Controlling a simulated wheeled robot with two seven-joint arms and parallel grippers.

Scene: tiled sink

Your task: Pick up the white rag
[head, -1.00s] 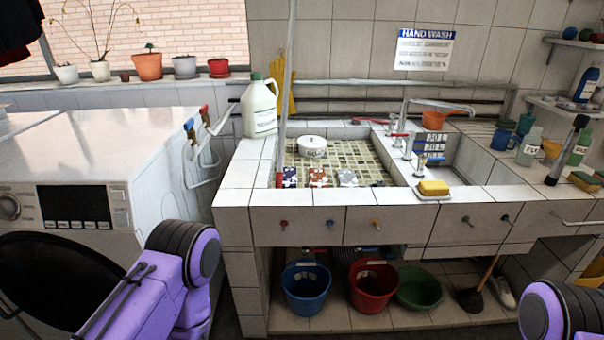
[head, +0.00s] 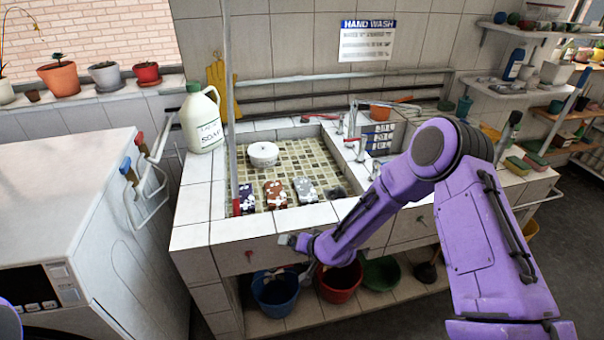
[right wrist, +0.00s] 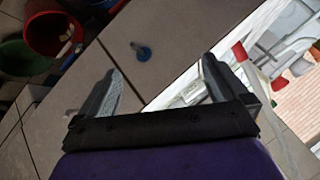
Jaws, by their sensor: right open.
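No plain white rag is clear in view. The nearest match is a folded white and grey patterned cloth (head: 305,190) lying in the tiled basin. A brown and white folded one (head: 275,195) and a dark blue and white one (head: 246,199) lie to its left. My right gripper (head: 293,256) is in front of the basin's front wall, lower than the cloths and apart from them. In the right wrist view its two fingers (right wrist: 160,75) are spread with nothing held between them. The cloths cannot be made out in that view. My left gripper is out of view.
The tiled sink front (head: 230,230) lies close to my right gripper, with a blue knob (right wrist: 141,52) near it. A blue bucket (head: 275,292) and red bucket (head: 338,283) stand below. A soap jug (head: 201,118) and thin upright pole (head: 230,100) flank the basin's left side.

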